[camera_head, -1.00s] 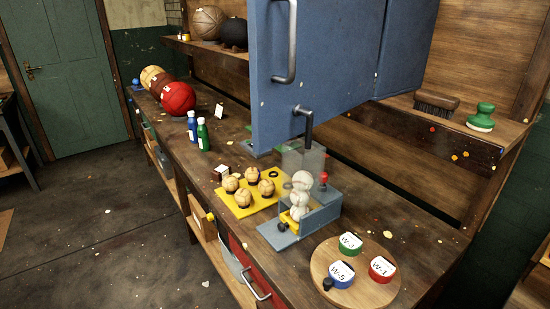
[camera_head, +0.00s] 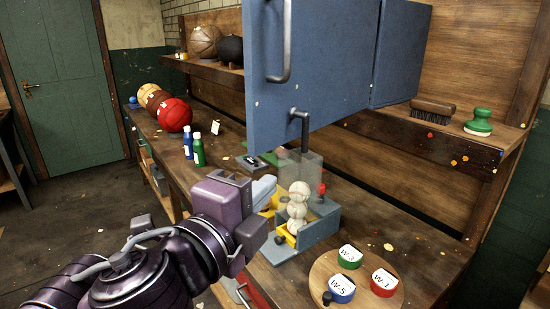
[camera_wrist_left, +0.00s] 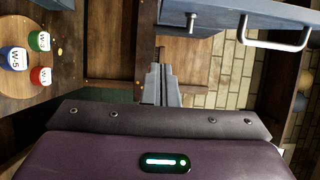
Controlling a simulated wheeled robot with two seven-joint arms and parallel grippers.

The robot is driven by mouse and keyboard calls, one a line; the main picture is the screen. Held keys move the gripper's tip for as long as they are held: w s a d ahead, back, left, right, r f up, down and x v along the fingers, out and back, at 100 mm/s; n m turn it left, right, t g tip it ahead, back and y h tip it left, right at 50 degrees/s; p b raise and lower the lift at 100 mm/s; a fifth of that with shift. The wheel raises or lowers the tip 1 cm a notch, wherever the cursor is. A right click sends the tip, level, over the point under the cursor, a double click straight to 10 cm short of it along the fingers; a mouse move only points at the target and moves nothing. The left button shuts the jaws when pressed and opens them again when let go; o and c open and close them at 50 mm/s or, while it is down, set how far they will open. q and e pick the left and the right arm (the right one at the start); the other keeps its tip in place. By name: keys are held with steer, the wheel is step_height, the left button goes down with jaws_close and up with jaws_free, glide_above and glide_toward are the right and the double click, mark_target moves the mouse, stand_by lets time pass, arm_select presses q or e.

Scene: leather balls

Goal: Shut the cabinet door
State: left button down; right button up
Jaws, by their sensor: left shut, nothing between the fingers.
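The blue cabinet door (camera_head: 335,75) hangs at the top middle of the head view, standing out from the wooden back wall. In the wrist view a blue panel (camera_wrist_left: 235,14) with a bar handle (camera_wrist_left: 275,42) shows at the top right. My left gripper (camera_head: 266,188) is shut and empty, below the door over the bench. Its closed fingers (camera_wrist_left: 164,78) appear apart from the panel.
A grey-blue fixture (camera_head: 318,225) with stacked pale balls stands just right of my left gripper. A round wooden board (camera_head: 315,285) with labelled tins is at the front right. Blue and green bottles (camera_head: 198,150) and several balls (camera_head: 174,114) stand farther left.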

arm_select(q)
steer(key=w+d+p, duration=0.1)
steer(key=w, duration=1)
steer(key=shift+w+d, duration=0.25)
steer(key=shift+d, duration=0.1)
